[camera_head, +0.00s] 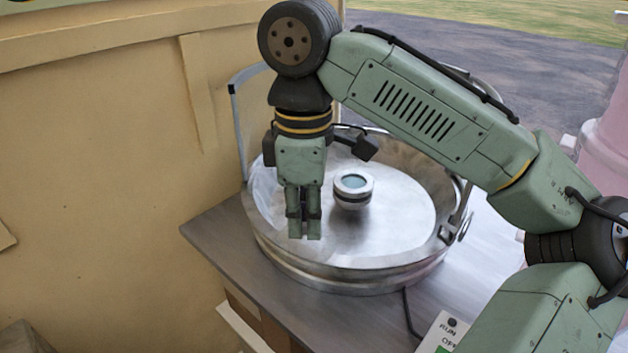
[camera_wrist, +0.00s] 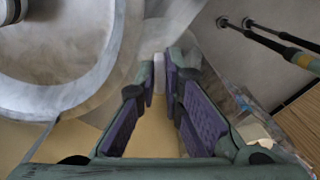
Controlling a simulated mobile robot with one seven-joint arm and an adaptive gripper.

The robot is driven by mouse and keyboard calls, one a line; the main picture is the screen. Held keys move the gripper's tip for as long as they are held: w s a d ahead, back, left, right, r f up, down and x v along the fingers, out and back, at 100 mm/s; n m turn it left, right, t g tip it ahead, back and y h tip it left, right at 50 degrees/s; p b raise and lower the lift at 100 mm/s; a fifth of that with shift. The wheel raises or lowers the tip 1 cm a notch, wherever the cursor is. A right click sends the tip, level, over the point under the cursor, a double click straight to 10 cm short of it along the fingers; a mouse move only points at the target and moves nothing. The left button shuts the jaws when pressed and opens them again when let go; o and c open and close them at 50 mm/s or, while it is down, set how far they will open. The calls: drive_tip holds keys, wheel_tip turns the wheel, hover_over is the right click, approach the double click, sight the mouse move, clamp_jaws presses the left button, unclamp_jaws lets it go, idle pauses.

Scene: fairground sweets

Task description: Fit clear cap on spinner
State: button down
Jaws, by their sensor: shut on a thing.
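The spinner (camera_head: 353,198) is a short metal cylinder with a pale rim and a bluish top, upright in the middle of the wide metal bowl. Part of it shows in the top left corner of the wrist view (camera_wrist: 13,10). My gripper (camera_head: 304,236) points down, left of the spinner and apart from it, over the left part of the bowl. In the wrist view the fingertips close on a small pale, whitish piece (camera_wrist: 159,72), which looks like part of the clear cap. The cap's full outline is hard to make out.
The bowl (camera_head: 345,275) has a raised wall and stands on a grey metal counter (camera_head: 215,235). A tan wall (camera_head: 100,150) is close on the left. A pink object (camera_head: 605,135) stands at the right.

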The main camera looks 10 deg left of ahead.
drive_tip(key=shift+w, duration=0.85)
drive_tip(key=w+d+f, duration=0.2)
drive_tip(key=w, duration=0.6)
drive_tip(key=w+d+f, duration=0.2)
drive_tip(key=w, duration=0.7)
drive_tip(key=w+d+f, duration=0.2)
drive_tip(key=w, duration=0.7)
drive_tip(key=shift+w+d, duration=0.2)
drive_tip(key=shift+d, duration=0.1)
drive_tip(key=shift+f, duration=0.35)
drive_tip(key=shift+f, duration=0.5)
idle(0.5)
drive_tip(key=c, duration=1.6)
unclamp_jaws()
drive_tip(key=shift+d, duration=0.1)
drive_tip(key=shift+c, duration=0.2)
drive_tip(key=shift+o, duration=0.6)
drive_tip(key=o, duration=0.4)
